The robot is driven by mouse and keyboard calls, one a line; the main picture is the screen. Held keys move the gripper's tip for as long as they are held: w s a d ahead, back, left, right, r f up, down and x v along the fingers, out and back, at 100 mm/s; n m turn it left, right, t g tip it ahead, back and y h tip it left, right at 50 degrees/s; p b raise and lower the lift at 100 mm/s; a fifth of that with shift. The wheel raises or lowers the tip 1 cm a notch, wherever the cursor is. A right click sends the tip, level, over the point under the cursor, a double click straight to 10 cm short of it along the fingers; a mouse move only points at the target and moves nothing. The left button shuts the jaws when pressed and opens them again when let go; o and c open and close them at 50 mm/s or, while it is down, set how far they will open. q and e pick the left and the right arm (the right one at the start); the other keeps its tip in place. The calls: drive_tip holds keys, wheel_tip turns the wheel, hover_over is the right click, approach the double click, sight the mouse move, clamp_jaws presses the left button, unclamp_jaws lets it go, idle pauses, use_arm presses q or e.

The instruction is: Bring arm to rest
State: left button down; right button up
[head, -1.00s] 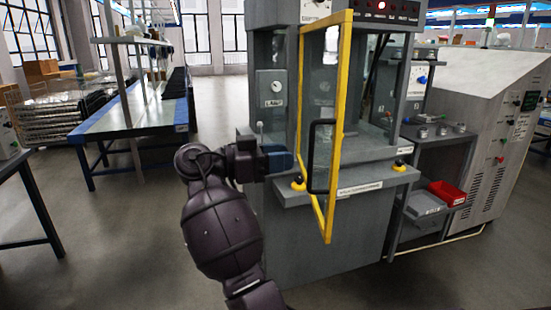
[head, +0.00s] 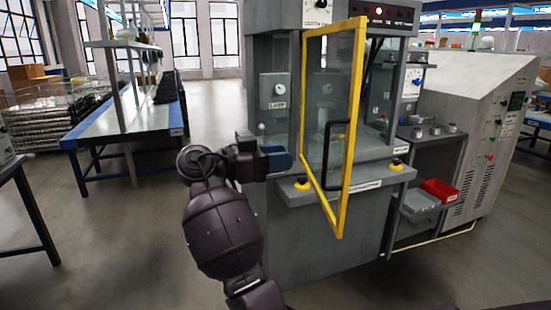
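The fingers are too small and dark to tell open from shut, and I see nothing held. The door stands part open, with a black handle (head: 328,155) on it.
Yellow-and-black buttons (head: 302,184) sit on the machine's front ledge. A side stand with a red bin (head: 440,190) is at the right, before a grey console (head: 475,120). A blue workbench (head: 125,125) stands at the left. The floor between is clear.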

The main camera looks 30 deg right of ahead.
use_arm(q)
drive_tip(key=shift+s+a, duration=0.1)
drive_tip(key=shift+a, duration=0.05)
idle(0.6)
